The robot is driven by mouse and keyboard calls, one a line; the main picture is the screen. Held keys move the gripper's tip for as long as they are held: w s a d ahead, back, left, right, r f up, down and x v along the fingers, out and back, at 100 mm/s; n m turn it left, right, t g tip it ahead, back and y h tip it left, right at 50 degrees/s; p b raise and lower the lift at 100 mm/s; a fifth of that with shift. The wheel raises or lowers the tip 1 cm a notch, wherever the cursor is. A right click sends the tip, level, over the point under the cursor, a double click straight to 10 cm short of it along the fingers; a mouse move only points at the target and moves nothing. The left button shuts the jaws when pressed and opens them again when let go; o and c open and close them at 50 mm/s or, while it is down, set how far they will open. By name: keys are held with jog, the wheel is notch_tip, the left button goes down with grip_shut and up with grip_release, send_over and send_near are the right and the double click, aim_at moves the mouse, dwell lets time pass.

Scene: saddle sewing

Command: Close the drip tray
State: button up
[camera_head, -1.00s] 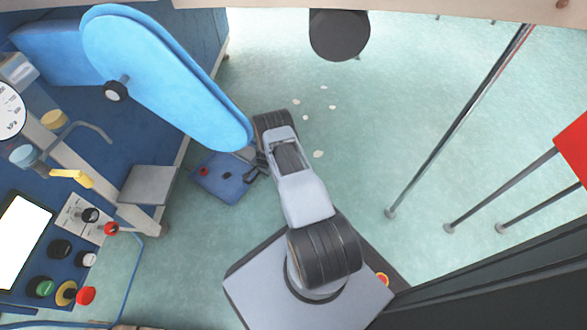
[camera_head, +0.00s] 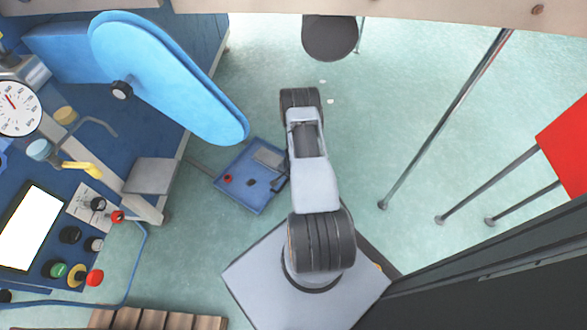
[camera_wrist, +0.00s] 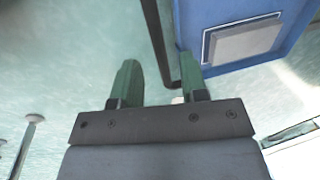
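The drip tray (camera_head: 240,196) is a shallow blue tray low beside the blue machine, standing out from it on a grey rail (camera_head: 200,166). It holds a grey plate, a red spot and a dark spot. In the wrist view the blue tray (camera_wrist: 288,42) fills the upper right. A dark bent bar, apparently its handle (camera_wrist: 157,35), runs down between the two green fingers of my gripper (camera_wrist: 160,62). The fingers are apart; no firm grip on the bar shows.
A large light-blue padded panel (camera_head: 170,80) overhangs the floor above the tray. The machine's control panel (camera_head: 80,235) is at left, with a grey box (camera_head: 152,176) near the tray. A dark round seat (camera_head: 330,38) and thin poles (camera_head: 440,125) stand beyond. Floor between is clear.

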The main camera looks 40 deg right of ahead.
notch_tip(320, 180, up, 9)
jog(key=s+p, duration=0.1)
jog(key=p, duration=0.1)
jog(key=shift+s+d, duration=0.15)
jog(key=shift+s, duration=0.15)
jog(key=shift+f, duration=0.1)
dwell(0.4)
